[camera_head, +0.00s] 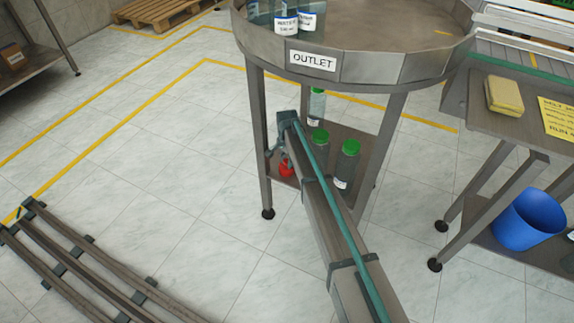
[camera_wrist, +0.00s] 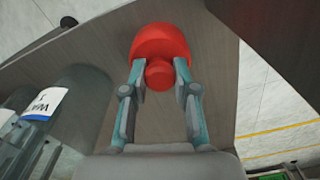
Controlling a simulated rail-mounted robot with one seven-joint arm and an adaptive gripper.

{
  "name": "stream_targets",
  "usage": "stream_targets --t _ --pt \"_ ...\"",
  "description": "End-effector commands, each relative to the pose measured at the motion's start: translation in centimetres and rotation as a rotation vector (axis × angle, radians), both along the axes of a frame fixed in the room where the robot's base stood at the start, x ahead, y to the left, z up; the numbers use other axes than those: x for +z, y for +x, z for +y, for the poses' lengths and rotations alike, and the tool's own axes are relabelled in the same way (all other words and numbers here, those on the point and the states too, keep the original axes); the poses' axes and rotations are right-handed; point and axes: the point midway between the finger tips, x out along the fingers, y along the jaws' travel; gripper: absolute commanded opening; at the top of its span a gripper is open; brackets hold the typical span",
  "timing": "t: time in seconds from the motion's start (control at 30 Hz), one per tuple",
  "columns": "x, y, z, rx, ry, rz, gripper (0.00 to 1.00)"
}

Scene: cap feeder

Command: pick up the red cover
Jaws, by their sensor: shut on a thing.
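The red cover (camera_head: 286,169) is at the lower shelf (camera_head: 365,150) under the round steel table marked OUTLET, near that table's front left leg. In the wrist view the red cover (camera_wrist: 160,40) is a domed disc with a round knob facing me. My gripper (camera_wrist: 160,73) is shut on this knob, one finger on each side. In the head view my gripper (camera_head: 282,158) is just above the cover and partly hides it. I cannot tell whether the cover touches the shelf or hangs a little above it.
Green-capped bottles (camera_head: 348,165) stand on the shelf to the right of my gripper. The round table (camera_head: 365,68) is overhead, with legs around the shelf. A blue bin (camera_head: 527,220) is at the right. Rails (camera_head: 75,260) lie at lower left. The floor left of the table is clear.

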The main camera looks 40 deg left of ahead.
Motion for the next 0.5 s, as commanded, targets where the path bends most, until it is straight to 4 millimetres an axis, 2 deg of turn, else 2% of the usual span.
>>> stream_targets --t 0.1,0.27,0.43,0.5 --pt "-0.6 -0.2 -0.4 0.0 -0.01 0.005 0.0" --pt "0.2 -0.2 -0.4 0.0 -0.01 0.005 0.0" --pt "3.0 -0.1 -0.3 0.0 -0.006 0.003 0.0" --pt "4.1 -1.0 -1.3 0.0 -0.006 0.003 0.0"
